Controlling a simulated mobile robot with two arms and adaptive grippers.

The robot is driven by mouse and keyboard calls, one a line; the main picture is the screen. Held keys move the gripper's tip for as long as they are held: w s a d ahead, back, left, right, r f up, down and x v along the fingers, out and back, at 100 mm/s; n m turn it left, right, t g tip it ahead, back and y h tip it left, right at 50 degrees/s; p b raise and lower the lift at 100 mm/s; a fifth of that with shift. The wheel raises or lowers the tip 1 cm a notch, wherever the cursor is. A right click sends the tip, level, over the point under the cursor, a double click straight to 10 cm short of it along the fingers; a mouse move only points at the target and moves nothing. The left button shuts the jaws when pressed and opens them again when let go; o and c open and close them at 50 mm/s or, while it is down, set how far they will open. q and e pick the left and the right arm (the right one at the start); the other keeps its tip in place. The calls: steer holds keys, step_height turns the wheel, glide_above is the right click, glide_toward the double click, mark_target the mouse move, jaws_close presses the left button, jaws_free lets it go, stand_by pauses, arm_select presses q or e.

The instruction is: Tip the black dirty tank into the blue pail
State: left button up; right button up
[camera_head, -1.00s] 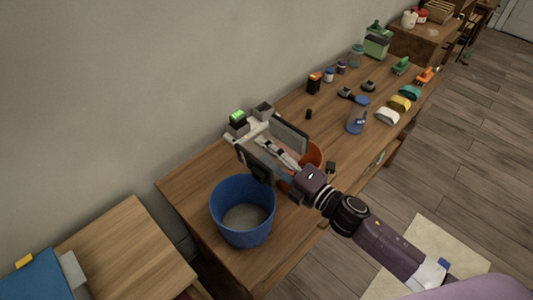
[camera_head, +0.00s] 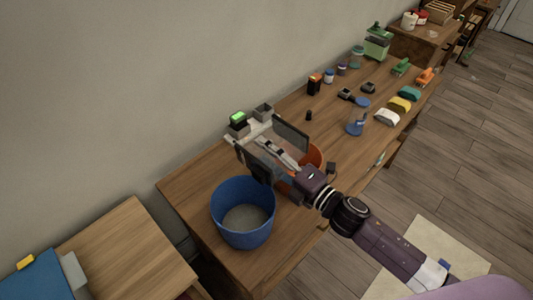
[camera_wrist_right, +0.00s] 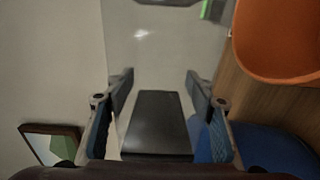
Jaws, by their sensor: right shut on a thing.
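The black dirty tank (camera_head: 261,173) is held beside the blue pail (camera_head: 243,215), with its near dark end close to the pail's upper right rim. It looks like a pale or see-through body with dark ends. My right gripper (camera_head: 272,150) reaches over it from the lower right and is shut on it. In the right wrist view, a black block of the tank (camera_wrist_right: 157,122) lies between the two fingers. The pail stands upright on the table and its grey inside is visible. The pail's blue side also shows in the wrist view (camera_wrist_right: 265,150). My left gripper is out of view.
An orange bowl-like container (camera_head: 313,156) stands just behind my right gripper. A grey unit with a green light (camera_head: 238,118) is by the wall. Jars, sponges and brushes fill the table's far part. Bare table (camera_head: 190,176) shows left of the pail.

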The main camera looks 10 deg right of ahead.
steer(key=m, duration=0.2)
steer(key=r+m, duration=0.1)
steer(key=m, duration=0.1)
steer(key=shift+a+m, duration=0.1)
steer(key=shift+m, duration=0.3)
steer(key=shift+s+r+p, duration=0.1)
steer(key=shift+p, duration=0.25)
steer(key=s+a+r+m+p, duration=0.1)
steer(key=r+m+p, duration=0.1)
steer(key=m, duration=0.1)
steer(key=a+r+m+p, duration=0.1)
steer(key=r+m+p, duration=0.1)
steer(key=m+p, duration=0.1)
steer(key=s+a+r+m+p, duration=0.1)
steer(key=r+m+p, duration=0.1)
steer(key=m, duration=0.2)
steer(key=shift+s+a+r+m+p, duration=0.3)
steer(key=shift+s+a+m+p, duration=0.05)
steer(key=shift+a+m+p, duration=0.05)
steer(key=m+p, duration=0.1)
steer(key=s+a+r+m+p, duration=0.1)
steer(key=m, duration=0.1)
steer(key=shift+a+r, duration=0.15)
